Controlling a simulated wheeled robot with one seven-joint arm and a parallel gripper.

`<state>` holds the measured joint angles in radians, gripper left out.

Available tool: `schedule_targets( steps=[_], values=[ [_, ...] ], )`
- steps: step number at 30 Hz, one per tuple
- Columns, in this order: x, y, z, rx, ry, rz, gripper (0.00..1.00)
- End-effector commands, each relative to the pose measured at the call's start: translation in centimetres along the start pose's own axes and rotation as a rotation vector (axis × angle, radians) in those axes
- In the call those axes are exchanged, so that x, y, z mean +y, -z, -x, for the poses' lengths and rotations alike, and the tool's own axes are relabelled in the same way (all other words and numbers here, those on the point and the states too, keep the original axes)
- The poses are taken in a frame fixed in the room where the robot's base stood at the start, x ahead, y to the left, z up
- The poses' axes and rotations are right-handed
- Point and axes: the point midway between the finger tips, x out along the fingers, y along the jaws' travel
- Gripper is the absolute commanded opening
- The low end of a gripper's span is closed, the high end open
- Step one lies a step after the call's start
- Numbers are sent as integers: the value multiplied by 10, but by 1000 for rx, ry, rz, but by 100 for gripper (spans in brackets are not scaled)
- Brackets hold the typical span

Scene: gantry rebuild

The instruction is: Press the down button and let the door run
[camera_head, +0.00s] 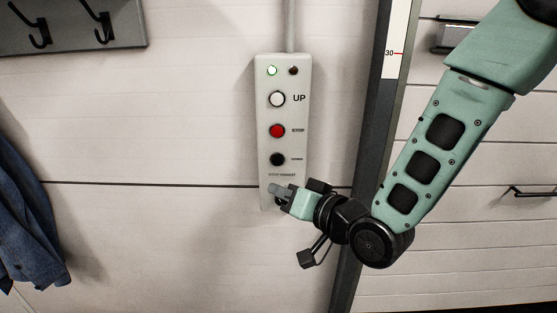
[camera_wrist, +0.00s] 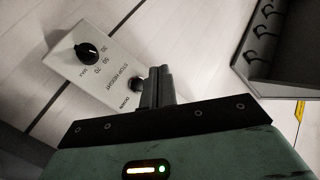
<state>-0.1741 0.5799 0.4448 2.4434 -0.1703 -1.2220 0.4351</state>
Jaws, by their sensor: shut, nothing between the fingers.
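A pale control box (camera_head: 266,110) hangs on the wall in the head view. It carries a white UP button (camera_head: 277,99), a red STOP button (camera_head: 277,131) and a black down button (camera_head: 277,159). The left lamp (camera_head: 272,71) glows green; the right lamp (camera_head: 293,71) is dark. My gripper (camera_head: 275,189) is shut and empty, in front of the box's lower part and below the down button in the picture. In the wrist view its closed fingers (camera_wrist: 160,76) show beside the down button (camera_wrist: 134,84); I cannot tell whether they touch it.
A black stop-height knob (camera_wrist: 88,50) shows on the box in the wrist view. A dark upright post (camera_head: 376,130) with a scale strip (camera_head: 394,45) stands right of the box; pale horizontal panels (camera_head: 470,235) lie beyond. A hook rail (camera_head: 75,25) and blue garment (camera_head: 25,215) are at left.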

Motion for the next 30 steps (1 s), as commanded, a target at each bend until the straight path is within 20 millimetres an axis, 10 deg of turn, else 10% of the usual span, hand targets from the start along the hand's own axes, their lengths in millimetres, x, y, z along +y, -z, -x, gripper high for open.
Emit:
schedule_targets(
  steps=[30],
  values=[
    [45, 45, -61, -1, -1, 1, 0]
  ],
)
